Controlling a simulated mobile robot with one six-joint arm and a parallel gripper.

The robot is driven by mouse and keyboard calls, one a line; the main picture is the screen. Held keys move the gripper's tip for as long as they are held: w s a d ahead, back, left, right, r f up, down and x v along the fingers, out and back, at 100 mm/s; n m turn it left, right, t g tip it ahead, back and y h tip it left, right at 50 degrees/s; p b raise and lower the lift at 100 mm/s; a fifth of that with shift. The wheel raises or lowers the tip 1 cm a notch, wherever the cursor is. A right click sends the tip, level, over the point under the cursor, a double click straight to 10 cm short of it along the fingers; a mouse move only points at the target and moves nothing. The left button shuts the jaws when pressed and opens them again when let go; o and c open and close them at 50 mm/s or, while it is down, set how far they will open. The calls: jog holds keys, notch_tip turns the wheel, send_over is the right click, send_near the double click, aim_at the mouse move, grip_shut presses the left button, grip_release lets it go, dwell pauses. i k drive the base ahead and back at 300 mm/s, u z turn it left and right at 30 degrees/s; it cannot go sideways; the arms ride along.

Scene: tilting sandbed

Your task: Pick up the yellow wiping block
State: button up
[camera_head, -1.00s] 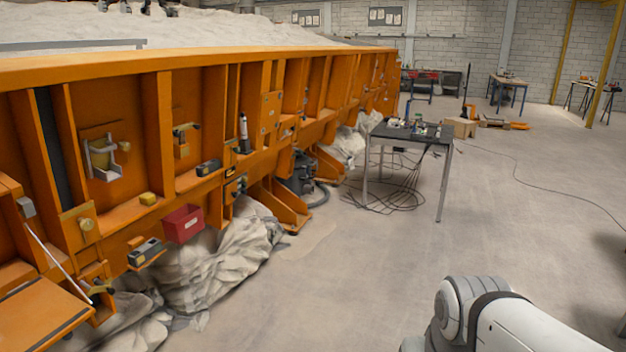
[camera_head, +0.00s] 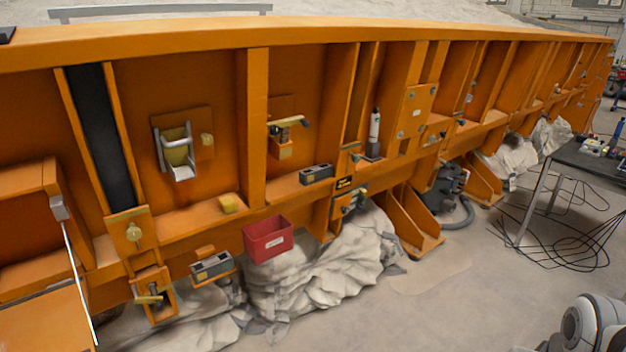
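A small yellow block (camera_head: 228,203) sits on the orange ledge of the sandbed's side, left of the middle upright and above the red bin. It looks like the wiping block. No gripper touches it. My gripper is not in view; only a white and grey part of my arm shows at the bottom right, well apart from the block.
A red bin (camera_head: 268,239) hangs below the ledge. A dark grey block (camera_head: 316,174) lies on the ledge to the right. A grey metal holder (camera_head: 176,152) is fixed above the yellow block. A dark table (camera_head: 590,160) stands at right, with cables below. Floor in front is clear.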

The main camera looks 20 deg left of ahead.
aim_at(227, 205)
jog(key=u, duration=0.7)
jog(key=i, duration=1.2)
jog(key=u, duration=1)
jog(key=i, duration=0.35)
jog(key=u, duration=0.25)
jog(key=k, duration=0.8)
jog(key=u, duration=0.2)
jog(key=i, duration=1.3)
jog(key=z, duration=0.1)
